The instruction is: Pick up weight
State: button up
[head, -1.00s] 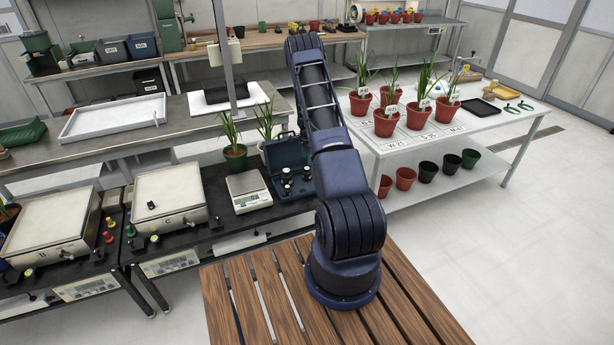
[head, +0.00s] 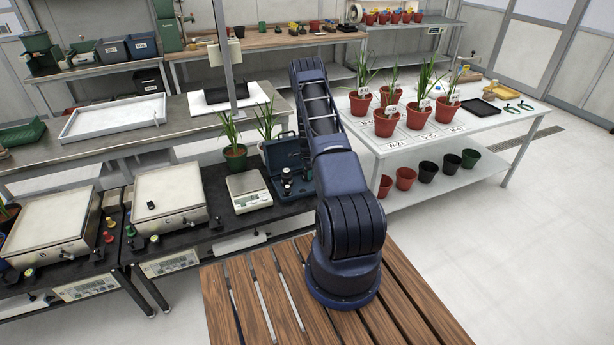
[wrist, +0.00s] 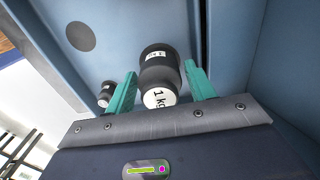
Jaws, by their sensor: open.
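In the wrist view, a dark cylindrical weight (wrist: 159,70) with a white "1 kg" label lies between the two teal fingers of my gripper (wrist: 160,90). The gripper is open, with a finger on each side of the weight; contact cannot be told. A smaller dark weight (wrist: 106,92) stands just left of the left finger. Both are in the blue weight case (head: 283,155), seen open in the head view, with several dark weights (head: 287,172) at its front. In the head view my gripper is hidden behind my arm.
A digital scale (head: 247,190) stands left of the case on the black bench. Potted plants (head: 235,157) stand close behind. Balances B (head: 45,222) and C (head: 170,195) are further left. A white table (head: 480,125) with labelled pots is at right.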

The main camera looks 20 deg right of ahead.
jog(key=shift+f, duration=0.15)
jog(key=shift+c, duration=0.4)
grip_shut()
notch_tip(320, 180, up, 20)
dwell(0.5)
